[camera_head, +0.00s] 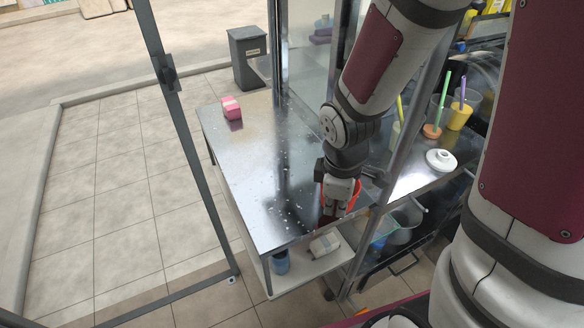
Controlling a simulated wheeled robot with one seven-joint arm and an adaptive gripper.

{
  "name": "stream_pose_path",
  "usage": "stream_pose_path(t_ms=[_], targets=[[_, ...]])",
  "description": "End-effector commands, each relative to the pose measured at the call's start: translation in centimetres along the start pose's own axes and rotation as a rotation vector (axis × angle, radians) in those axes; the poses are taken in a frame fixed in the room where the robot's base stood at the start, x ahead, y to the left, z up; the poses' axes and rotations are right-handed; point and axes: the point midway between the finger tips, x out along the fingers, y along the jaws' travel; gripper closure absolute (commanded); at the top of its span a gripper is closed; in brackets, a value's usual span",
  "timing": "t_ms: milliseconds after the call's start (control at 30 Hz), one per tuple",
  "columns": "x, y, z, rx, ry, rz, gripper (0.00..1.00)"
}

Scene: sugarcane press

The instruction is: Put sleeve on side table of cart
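The metal side table (235,165) of the cart spans the middle of the view. My gripper (335,212) points down over its near right edge. An orange-red thing (355,196), perhaps the sleeve, shows at both sides of my fingers. The gripper and wrist hide most of it. I cannot tell whether the fingers grip it, or whether it touches the table. A small pink block-like packet (231,108) lies near the table's far left corner.
A lower shelf (300,275) holds a blue jar (281,262) and a pale packet (324,245). Cups with coloured sticks (460,115) and a white lid (441,160) stand at right. Frame posts (175,100) rise at left. The table's left and middle are clear.

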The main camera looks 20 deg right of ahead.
Motion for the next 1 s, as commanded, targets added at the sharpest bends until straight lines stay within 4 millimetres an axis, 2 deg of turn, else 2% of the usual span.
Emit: stream_pose_path(t_ms=[267, 700, 867, 1000], targets=[[0.7, 2.8, -3.0, -0.003, 0.001, -0.001, 1.0], [2.1, 9.0, -9.2, -0.002, 0.0, -0.001, 1.0], [2.3, 9.8, -9.9, -0.002, -0.001, -0.002, 1.0], [3.7, 9.5, -9.9, -0.003, -0.003, -0.005, 1.0]])
